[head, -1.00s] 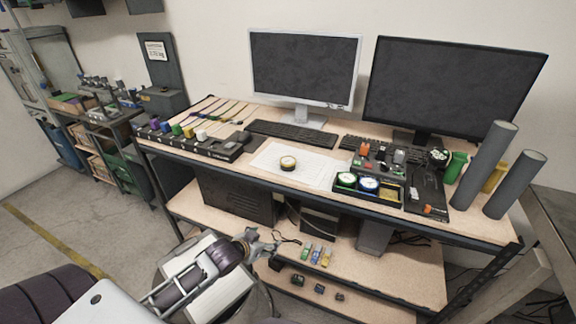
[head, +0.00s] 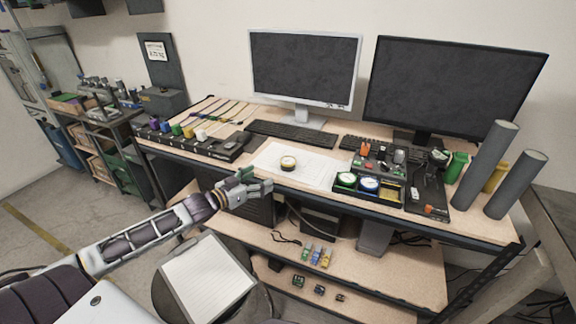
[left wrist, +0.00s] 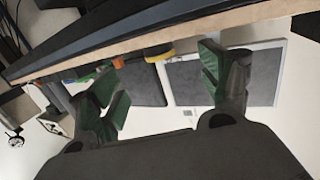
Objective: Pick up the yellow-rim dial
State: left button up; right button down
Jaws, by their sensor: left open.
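The yellow-rim dial (head: 288,163) is a small round gauge with a pale face. It lies on a white sheet (head: 313,172) on the workbench, left of the black tray. My left gripper (head: 258,183) is open and empty, in front of the bench's front edge, to the left of the dial and nearer to me. In the left wrist view, its two green-padded fingers (left wrist: 163,84) are spread apart with nothing between them. A small yellow item (left wrist: 160,53) shows beyond them there; I cannot tell whether it is the dial. My right gripper is not in view.
A black tray (head: 368,198) holds green-rim (head: 346,180) and blue-rim (head: 368,184) dials. A keyboard (head: 290,135) and two monitors stand behind. Grey tubes (head: 482,165) stand at the right. The bench's front edge (head: 215,164) lies close to my left gripper.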

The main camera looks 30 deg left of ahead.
pick_arm(q)
jog(key=shift+w+a+r, duration=0.1)
jog(key=shift+w+r, duration=0.05)
jog(key=shift+r, duration=0.5)
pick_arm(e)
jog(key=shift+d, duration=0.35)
pick_arm(q)
jog(key=shift+w, duration=0.1)
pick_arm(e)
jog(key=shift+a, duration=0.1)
